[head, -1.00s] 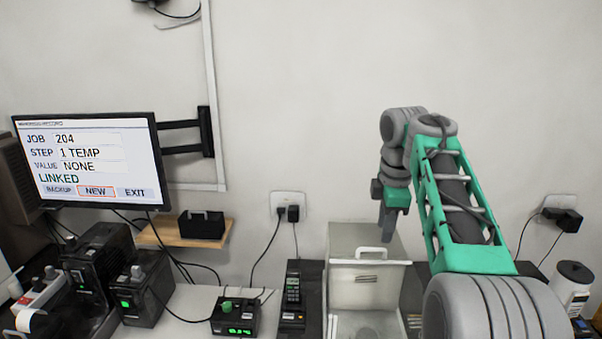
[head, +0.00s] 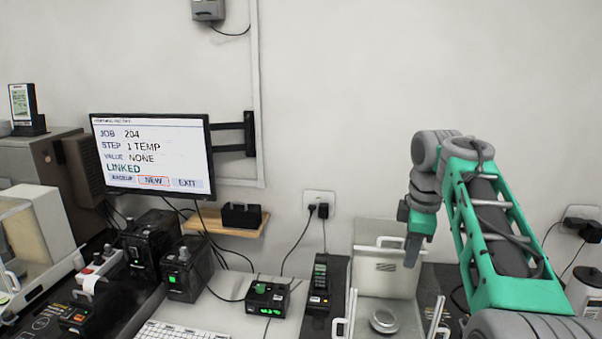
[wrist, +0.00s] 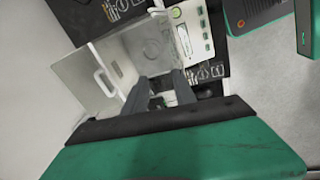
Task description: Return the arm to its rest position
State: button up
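My arm, green and grey, rises from the lower right in the head view. My gripper (head: 411,252) hangs fingers down, in front of the wall and over the back of a white balance with an open box-like shield (head: 385,275). In the wrist view, the two grey fingers (wrist: 161,82) stand apart with nothing held between them. Beyond them in that view lies the white box with its handled panel (wrist: 75,83). The height between the fingertips and the balance is hard to tell.
A round weighing pan (head: 384,321) shows inside the balance. A monitor (head: 152,155) reads "1 TEMP", value "NONE". A handheld device (head: 319,278), a small green-lit box (head: 268,297) and a keyboard (head: 185,331) are on the table.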

jog(key=s+a+f+m, duration=0.4)
jog(key=s+f+m, duration=0.3)
jog(key=s, duration=0.4)
jog(key=s+a+f+m+t, duration=0.1)
jog(key=s+a+f+m, duration=0.3)
jog(key=s+f+m, duration=0.3)
jog(key=s+f, duration=0.2)
jog(key=s, duration=0.1)
jog(key=shift+s+a+f, duration=0.15)
jog(key=shift+s+f, duration=0.25)
